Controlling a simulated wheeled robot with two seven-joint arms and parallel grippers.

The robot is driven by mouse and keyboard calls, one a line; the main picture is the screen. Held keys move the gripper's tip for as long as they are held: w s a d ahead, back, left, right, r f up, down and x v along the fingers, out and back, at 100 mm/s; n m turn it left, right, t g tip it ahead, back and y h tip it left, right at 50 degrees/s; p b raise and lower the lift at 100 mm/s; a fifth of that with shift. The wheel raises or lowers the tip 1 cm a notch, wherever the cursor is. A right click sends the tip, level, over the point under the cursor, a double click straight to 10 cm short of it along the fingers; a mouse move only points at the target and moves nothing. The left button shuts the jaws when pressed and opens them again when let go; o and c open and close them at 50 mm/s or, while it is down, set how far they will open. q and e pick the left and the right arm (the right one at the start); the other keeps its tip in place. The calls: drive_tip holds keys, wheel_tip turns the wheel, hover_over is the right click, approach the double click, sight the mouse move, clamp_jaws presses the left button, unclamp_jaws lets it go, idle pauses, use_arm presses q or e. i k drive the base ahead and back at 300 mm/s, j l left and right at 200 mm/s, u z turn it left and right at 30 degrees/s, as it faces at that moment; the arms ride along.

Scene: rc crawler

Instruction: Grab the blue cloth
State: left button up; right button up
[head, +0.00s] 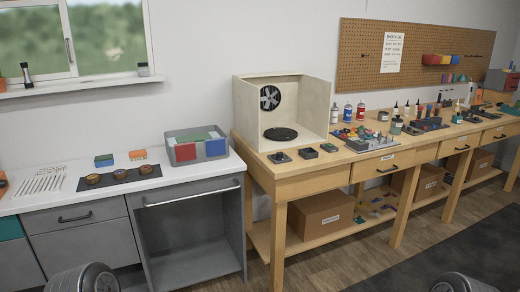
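A grey bin (197,134) stands on the right end of the white counter. A flat blue piece (215,147), which looks like the blue cloth, shows at the bin's front right. A red piece (185,152) is beside it on the left, and a green piece (194,137) lies behind them. I cannot tell whether the blue piece hangs over the bin's front or stands inside it. Neither of my grippers is in view. Only rounded grey parts of my own arms show at the bottom left and bottom right edges.
The white counter (30,203) also holds a dark mat (120,178) with small round items, two small sponge-like blocks, and a white rack (44,181). An open spray booth (283,112) stands on the wooden workbench (300,188) to the right. The floor in front is clear.

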sight(216, 147)
drive_tip(key=i+l+u, duration=0.1)
drive_tip(key=i+u, duration=0.3)
drive_tip(key=i+l+u, duration=0.35)
drive_tip(key=i, duration=0.3)
drive_tip(key=i+l+u, duration=0.75)
drive_tip(key=i+l, duration=0.1)
